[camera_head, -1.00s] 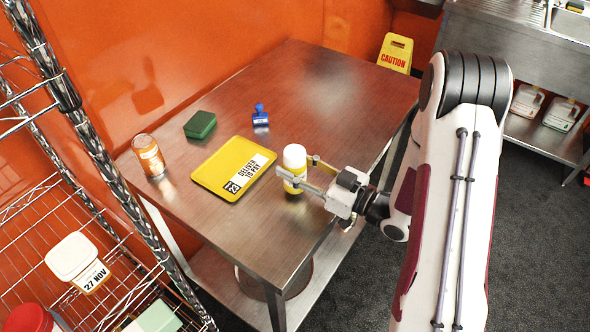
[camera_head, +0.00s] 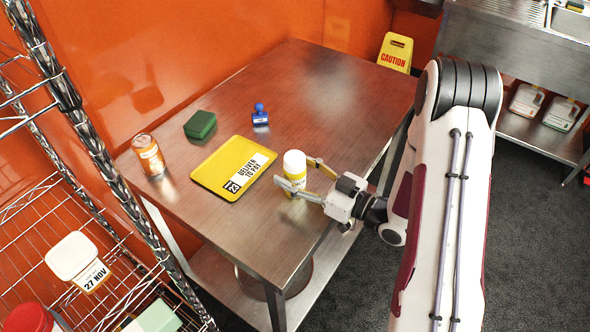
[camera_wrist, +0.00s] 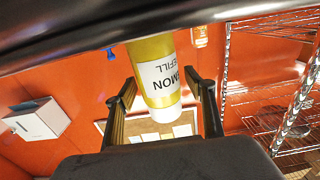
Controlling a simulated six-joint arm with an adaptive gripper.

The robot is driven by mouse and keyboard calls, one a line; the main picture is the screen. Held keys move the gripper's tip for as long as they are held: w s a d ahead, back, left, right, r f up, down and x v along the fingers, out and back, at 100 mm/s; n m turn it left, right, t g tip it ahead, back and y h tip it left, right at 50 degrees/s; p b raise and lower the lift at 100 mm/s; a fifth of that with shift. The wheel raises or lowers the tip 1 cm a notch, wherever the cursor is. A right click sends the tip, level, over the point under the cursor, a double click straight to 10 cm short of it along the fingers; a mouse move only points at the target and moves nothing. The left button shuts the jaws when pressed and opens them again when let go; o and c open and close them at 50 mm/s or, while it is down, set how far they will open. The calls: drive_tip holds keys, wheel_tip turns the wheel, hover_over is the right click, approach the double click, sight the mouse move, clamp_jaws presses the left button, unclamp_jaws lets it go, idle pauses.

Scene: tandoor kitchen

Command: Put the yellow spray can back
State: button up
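The yellow spray can (camera_head: 295,172), with a white cap, stands upright at the table's front right part, just right of the yellow plate with the "DELIVER TO" label (camera_head: 215,180). My gripper (camera_head: 303,176) is around it from the right. A gap shows on each side, so the fingers are open. The can's foot is partly hidden by a finger in the head view.
On the metal table (camera_head: 320,90) are an orange can (camera_head: 149,157), a green block (camera_head: 200,125) and a blue bottle (camera_head: 260,116). A wire rack (camera_head: 75,110) stands at the left. The table's back is clear.

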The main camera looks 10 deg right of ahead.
sight(304, 175)
drive_tip(key=shift+s, duration=0.1)
idle(0.3)
drive_tip(key=shift+v, duration=3.85)
drive_tip(key=shift+s, duration=0.1)
drive_tip(key=shift+o, duration=0.6)
drive_tip(key=shift+a, duration=0.1)
drive_tip(key=shift+w+a+r+n, duration=0.2)
drive_tip(key=shift+r+n, duration=0.15)
drive_tip(key=shift+r, duration=0.6)
drive_tip(key=shift+w+a+r+n, duration=0.15)
drive_tip(key=shift+r+n, duration=0.2)
drive_tip(key=shift+r, duration=0.6)
drive_tip(key=shift+r+g, duration=0.3)
drive_tip(key=shift+g, duration=0.1)
drive_tip(key=shift+a+r+g+h, duration=0.1)
drive_tip(key=shift+r+g+h, duration=0.15)
drive_tip(key=shift+g+h, duration=0.05)
drive_tip(key=shift+f+g+h, duration=0.3)
drive_tip(key=shift+h, duration=0.2)
drive_tip(key=shift+s+d+f+m+h, duration=0.1)
drive_tip(key=shift+d+f+m+h, duration=0.1)
drive_tip(key=shift+f+m, duration=0.25)
drive_tip(key=shift+d+f+m+h, duration=0.2)
drive_tip(key=shift+d+f+m, duration=0.05)
drive_tip(key=shift+f, duration=0.4)
